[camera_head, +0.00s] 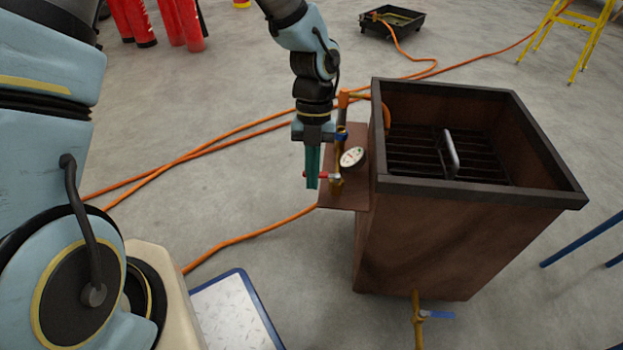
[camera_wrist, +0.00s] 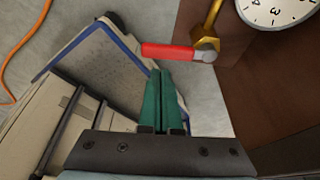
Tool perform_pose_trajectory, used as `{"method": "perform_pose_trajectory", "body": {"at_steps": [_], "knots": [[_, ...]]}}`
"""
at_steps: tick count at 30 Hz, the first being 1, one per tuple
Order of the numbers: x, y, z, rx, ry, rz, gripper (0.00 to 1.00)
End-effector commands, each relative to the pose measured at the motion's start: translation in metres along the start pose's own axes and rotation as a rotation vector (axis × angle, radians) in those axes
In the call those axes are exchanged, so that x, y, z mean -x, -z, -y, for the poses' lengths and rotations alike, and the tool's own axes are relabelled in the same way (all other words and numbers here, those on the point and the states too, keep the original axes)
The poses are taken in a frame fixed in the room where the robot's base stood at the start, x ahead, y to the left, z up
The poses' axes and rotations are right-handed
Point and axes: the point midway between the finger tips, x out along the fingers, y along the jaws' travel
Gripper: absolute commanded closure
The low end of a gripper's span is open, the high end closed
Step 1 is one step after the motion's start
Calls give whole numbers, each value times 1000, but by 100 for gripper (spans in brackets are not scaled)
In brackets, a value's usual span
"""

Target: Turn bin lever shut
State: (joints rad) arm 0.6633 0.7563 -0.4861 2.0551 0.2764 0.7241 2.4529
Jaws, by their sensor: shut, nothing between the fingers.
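The bin (camera_head: 460,235) is a brown, open-topped metal box with a dark rim at the right of the head view. A side plate (camera_head: 345,196) on its left carries brass pipework and a white dial gauge (camera_head: 352,157). A red-handled lever (camera_wrist: 172,51) sits on a brass valve in the wrist view, lying roughly sideways. In the head view a bit of the red lever (camera_head: 329,176) shows beside my fingers. My gripper (camera_head: 312,187) is shut and empty, its green fingers pointing down. In the wrist view the fingertips (camera_wrist: 158,72) are just below the red handle; I cannot tell whether they touch.
A blue-handled tap (camera_head: 438,315) sticks out low on the bin's front. Orange hoses (camera_head: 245,240) cross the floor. A blue-edged pale panel (camera_head: 232,312) lies at the lower left. A black tray (camera_head: 392,20), red extinguishers (camera_head: 180,22) and a yellow ladder (camera_head: 560,35) stand farther back.

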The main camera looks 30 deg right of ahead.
Motion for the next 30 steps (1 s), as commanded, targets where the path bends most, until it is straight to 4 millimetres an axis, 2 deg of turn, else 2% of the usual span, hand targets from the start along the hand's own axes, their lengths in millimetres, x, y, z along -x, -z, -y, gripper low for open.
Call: {"method": "perform_pose_trajectory", "body": {"at_steps": [4, 17, 23, 30], "knots": [[3, -10, 0, 0, -1, 0, 100], [6, -11, 0, 0, -1, -1, 100], [12, -17, 0, -1, 1, -3, 100], [10, -24, 0, 0, 2, 4, 100]]}}
